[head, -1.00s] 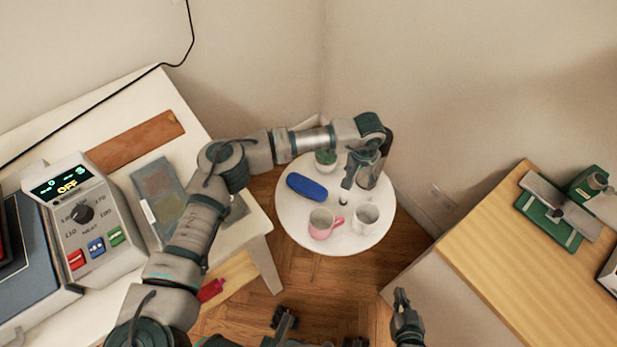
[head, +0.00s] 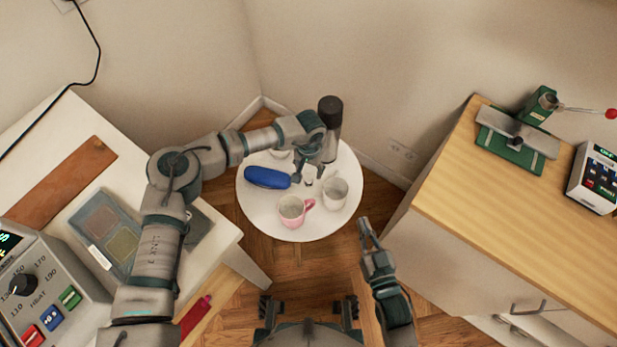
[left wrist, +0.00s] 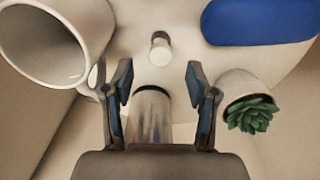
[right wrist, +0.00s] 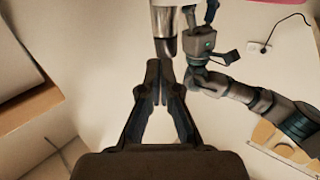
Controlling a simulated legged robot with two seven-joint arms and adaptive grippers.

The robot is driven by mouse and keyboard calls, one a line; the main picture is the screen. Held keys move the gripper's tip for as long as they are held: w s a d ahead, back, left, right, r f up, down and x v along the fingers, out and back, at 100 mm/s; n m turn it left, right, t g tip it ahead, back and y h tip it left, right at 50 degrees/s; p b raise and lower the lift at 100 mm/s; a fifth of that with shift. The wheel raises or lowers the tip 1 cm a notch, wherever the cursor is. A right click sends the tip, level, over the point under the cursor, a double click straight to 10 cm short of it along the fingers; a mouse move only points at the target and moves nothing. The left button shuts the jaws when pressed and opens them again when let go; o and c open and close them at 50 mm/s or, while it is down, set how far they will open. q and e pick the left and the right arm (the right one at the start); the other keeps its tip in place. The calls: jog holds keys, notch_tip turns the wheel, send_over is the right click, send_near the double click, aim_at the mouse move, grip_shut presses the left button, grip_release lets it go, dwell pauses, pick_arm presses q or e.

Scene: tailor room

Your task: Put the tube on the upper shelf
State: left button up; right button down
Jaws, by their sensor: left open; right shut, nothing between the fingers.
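A red tube-like item (head: 196,316) lies low on the left, on a wooden lower board (head: 222,287) below the left table's white top (head: 215,228). My left gripper (head: 304,176) is open over the round white table (head: 262,215). In the left wrist view its fingers (left wrist: 159,78) are apart, with a metallic cylinder (left wrist: 150,115) beyond the gap; I see no hold on it. A small pale-capped item (left wrist: 160,48) stands ahead of the fingers. My right gripper (head: 366,232) is shut and empty, right of the round table. It also shows in the right wrist view (right wrist: 158,75).
The round table bears a blue case (head: 267,177), a pink mug (head: 294,210), a white mug (head: 335,193), a dark-topped cylinder (head: 330,115) and a succulent (left wrist: 250,115). A wooden cabinet (head: 500,200) stands right. Floor shows between the furniture.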

aim_at(310, 175)
pick_arm(q)
notch_tip(310, 175, down, 5)
jog(key=shift+a+r+b, duration=0.1)
jog(key=shift+b, duration=0.4)
jog(key=shift+f, duration=0.25)
jog(key=shift+d+r, duration=0.1)
jog(key=shift+d, duration=0.1)
jog(key=shift+c, duration=0.8)
jog(key=shift+a, duration=0.2)
grip_shut()
pick_arm(e)
jog(key=r, duration=0.1)
jog(key=t, duration=0.1)
jog(key=r+t, duration=0.1)
jog(key=shift+w+a+r+y, duration=0.2)
jog(key=shift+w+r+y, duration=0.05)
jog(key=shift+r+y, duration=0.1)
